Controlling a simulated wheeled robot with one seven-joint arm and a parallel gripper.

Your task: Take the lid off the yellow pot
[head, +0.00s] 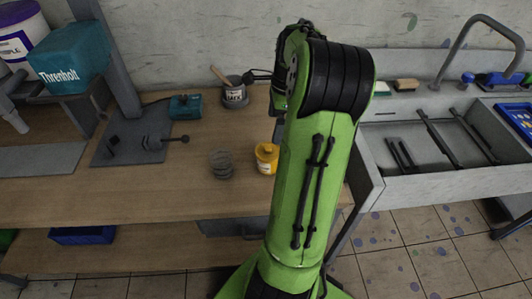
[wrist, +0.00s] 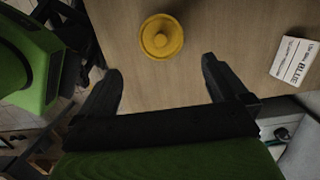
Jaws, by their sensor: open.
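The yellow pot (head: 266,160) stands on the wooden worktop, just left of my green arm in the head view. In the wrist view its round yellow lid (wrist: 161,36) shows from above, with a small knob at its centre. The lid sits on the pot and hides most of it. My gripper (wrist: 161,78) is open and empty, its two dark fingers wide apart. In the wrist view the lid lies beyond the fingertips, roughly centred between them. My arm hides most of the gripper in the head view.
A grey round container (head: 221,165) stands left of the pot. A tin with a brush (head: 235,95) stands behind it. A white label marked BLUE (wrist: 294,60) lies at the right in the wrist view. A sink (head: 430,145) is at the right.

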